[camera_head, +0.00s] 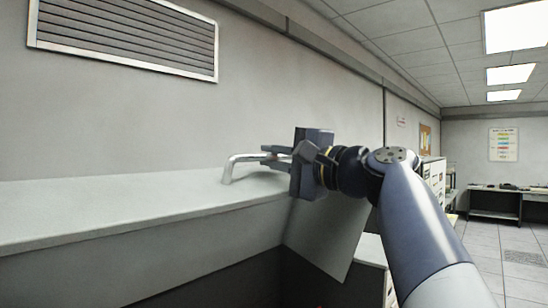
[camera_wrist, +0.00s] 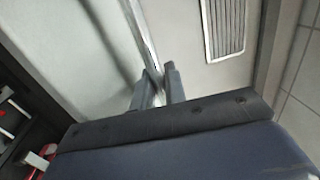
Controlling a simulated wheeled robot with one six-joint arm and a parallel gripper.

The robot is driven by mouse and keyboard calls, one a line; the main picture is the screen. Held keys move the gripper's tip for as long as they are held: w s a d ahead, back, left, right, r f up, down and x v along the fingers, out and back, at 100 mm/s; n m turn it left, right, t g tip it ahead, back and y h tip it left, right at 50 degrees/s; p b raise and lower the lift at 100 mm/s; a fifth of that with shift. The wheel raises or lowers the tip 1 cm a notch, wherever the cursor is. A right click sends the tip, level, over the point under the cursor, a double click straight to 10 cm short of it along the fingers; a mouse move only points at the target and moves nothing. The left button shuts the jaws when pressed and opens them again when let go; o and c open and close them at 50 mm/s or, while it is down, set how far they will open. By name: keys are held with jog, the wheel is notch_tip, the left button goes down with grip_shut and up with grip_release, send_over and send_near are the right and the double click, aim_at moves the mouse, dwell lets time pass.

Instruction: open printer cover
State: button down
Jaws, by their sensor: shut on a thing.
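The printer cover (camera_head: 130,208) is a light grey lid with a broad flat top, running from the left edge to the middle of the head view. A bent metal handle (camera_head: 240,160) stands up from its top near the right end. My gripper (camera_head: 272,154) comes from the right and is shut on this handle. In the wrist view the cover (camera_wrist: 75,50) fills the upper left, and the handle bar (camera_wrist: 143,38) runs down between my two fingers (camera_wrist: 158,86). The fingers hide part of the handle.
Below the cover is a dark space (camera_head: 190,285); the wrist view shows red and white parts (camera_wrist: 30,160) there. A grey wall with a vent (camera_head: 125,40) rises behind. Cabinets (camera_head: 432,172) stand past my arm. Open tiled floor (camera_head: 490,245) lies at right.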

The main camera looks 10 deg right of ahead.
aim_at(287, 187)
jog(key=f+b, duration=0.1)
jog(key=b, duration=0.1)
jog(key=s+d+f+b, duration=0.1)
jog(key=f+b, duration=0.1)
jog(key=shift+s+t, duration=0.2)
jog(key=shift+t, duration=0.1)
jog(key=shift+t+y, duration=0.4)
jog(key=shift+y, duration=0.1)
jog(key=s+d+f+b, duration=0.1)
jog(key=b, duration=0.1)
jog(key=s+f+b, duration=0.1)
jog(key=b, duration=0.2)
jog(key=shift+s+d+f, duration=0.2)
jog(key=shift+d+f, duration=0.15)
jog(key=shift+d, duration=0.05)
jog(key=c, duration=1.5)
grip_release()
jog(key=shift+c, duration=0.2)
jog(key=b+v, duration=0.3)
jog(key=v, duration=0.7)
jog(key=shift+s+d, duration=0.2)
jog(key=shift+s, duration=0.15)
